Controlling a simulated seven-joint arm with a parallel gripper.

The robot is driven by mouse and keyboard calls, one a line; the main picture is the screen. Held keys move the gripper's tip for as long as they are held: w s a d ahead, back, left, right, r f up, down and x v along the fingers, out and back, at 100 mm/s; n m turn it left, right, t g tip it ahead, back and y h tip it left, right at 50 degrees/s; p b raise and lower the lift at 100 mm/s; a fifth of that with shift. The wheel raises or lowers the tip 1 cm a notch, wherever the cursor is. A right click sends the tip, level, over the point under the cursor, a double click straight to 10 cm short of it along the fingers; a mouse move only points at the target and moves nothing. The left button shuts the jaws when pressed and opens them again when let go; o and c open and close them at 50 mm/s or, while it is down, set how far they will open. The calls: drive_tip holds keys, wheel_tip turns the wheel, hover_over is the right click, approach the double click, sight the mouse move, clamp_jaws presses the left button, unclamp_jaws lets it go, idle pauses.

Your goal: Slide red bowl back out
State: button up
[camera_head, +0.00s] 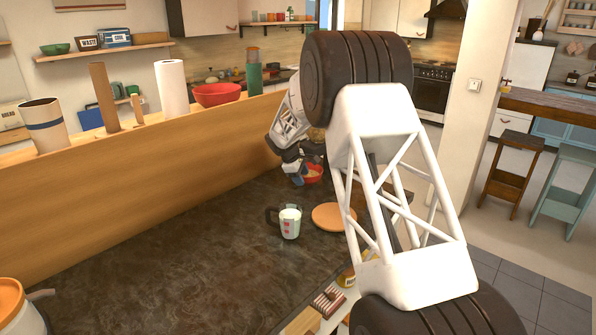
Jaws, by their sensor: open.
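A small red bowl (313,174) stands on the dark counter (170,265) near its far end, partly hidden by my gripper (299,174). My gripper points down at the bowl's left side, with its jaws open. Whether the fingers touch the bowl or straddle its rim is too small to tell. A larger red bowl (218,95) sits up on the wooden ledge, away from my gripper.
A white mug (289,222) and an orange round board (330,217) lie nearer on the counter. The wooden ledge (120,200) rises behind it, bearing a paper roll (172,87) and cups. The counter's left middle is clear. My arm hides part of the right.

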drive_tip(key=shift+x, duration=1.2)
drive_tip(key=shift+c, duration=0.5)
clamp_jaws()
